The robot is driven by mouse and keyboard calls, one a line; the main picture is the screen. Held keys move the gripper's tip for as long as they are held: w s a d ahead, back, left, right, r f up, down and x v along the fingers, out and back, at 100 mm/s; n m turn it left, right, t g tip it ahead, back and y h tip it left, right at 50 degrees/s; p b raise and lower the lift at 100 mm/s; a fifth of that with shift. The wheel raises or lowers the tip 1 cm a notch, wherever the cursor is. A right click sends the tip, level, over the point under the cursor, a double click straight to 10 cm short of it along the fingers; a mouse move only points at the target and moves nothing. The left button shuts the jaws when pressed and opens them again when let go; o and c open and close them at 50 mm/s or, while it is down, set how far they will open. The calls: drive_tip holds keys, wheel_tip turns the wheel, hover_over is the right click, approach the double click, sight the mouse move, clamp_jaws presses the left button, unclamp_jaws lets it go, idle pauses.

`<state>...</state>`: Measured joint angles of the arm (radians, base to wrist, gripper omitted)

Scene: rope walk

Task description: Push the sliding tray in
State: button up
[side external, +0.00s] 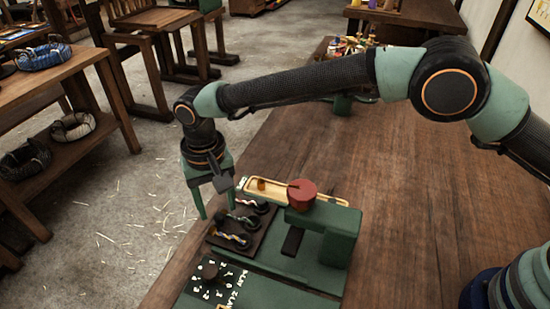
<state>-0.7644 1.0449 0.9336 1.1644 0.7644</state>
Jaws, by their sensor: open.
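A long, shallow, tan tray (326,198) with a raised rim lies behind the green block and looks like the sliding tray. A small amber piece (262,184) sits near its left end. A red round knob (301,186) on the green block (332,225) hides the middle of the tray, so I cannot tell how far it is slid out. My gripper (216,209) is open and empty, pointing down to the left of the tray's left end. Its fingers are apart, beside the dark rope board. I cannot tell whether a fingertip touches anything.
The dark board (217,239) holds several short colored rope pieces near my gripper. A dark panel (213,284) with white markings and a knob is in front. The wooden tabletop (420,220) is clear to the right. A shelf (85,75) with rope coils stands at left.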

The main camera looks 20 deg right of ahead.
drive_tip(key=shift+f, duration=1.2)
clamp_jaws()
drive_tip(key=shift+r, duration=0.1)
idle(0.5)
